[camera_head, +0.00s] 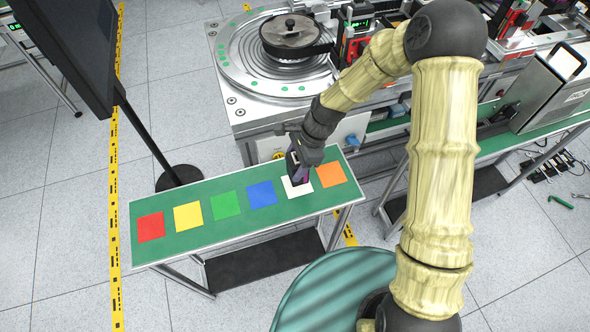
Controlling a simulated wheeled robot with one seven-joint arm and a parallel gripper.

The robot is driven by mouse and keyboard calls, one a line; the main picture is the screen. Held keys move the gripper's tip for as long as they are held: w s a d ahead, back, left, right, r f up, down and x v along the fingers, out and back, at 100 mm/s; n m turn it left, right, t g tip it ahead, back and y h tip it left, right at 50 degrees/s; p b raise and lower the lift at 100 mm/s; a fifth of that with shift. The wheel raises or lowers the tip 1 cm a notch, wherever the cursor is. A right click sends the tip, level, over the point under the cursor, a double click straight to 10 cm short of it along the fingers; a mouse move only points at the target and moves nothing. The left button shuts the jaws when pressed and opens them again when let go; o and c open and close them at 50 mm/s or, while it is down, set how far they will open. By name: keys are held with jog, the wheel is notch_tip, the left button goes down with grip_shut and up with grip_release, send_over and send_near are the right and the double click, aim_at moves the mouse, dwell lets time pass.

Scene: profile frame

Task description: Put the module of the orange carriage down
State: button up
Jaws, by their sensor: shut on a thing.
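My gripper (298,168) points down over the green table (238,233), at the white square (297,187). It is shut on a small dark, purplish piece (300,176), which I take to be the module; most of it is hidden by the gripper. The piece is just above or on the white square; I cannot tell whether it touches. The orange square (331,174) lies bare just to the right. I cannot make out the orange carriage for certain.
Bare blue (262,194), green (225,206), yellow (188,216) and red (151,227) squares run to the left. A machine with a round turntable (240,70) stands behind the table. A dark screen on a pole (148,135) stands at the left.

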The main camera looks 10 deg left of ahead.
jog(key=shift+f+p, duration=0.4)
jog(key=shift+f, duration=1.6)
jog(key=shift+f, duration=0.2)
jog(key=o, duration=1.1)
jog(key=shift+r, duration=0.1)
jog(key=b+v, duration=0.1)
jog(key=v, duration=1.1)
jog(key=shift+b, duration=0.3)
jog(key=shift+w+r, duration=0.1)
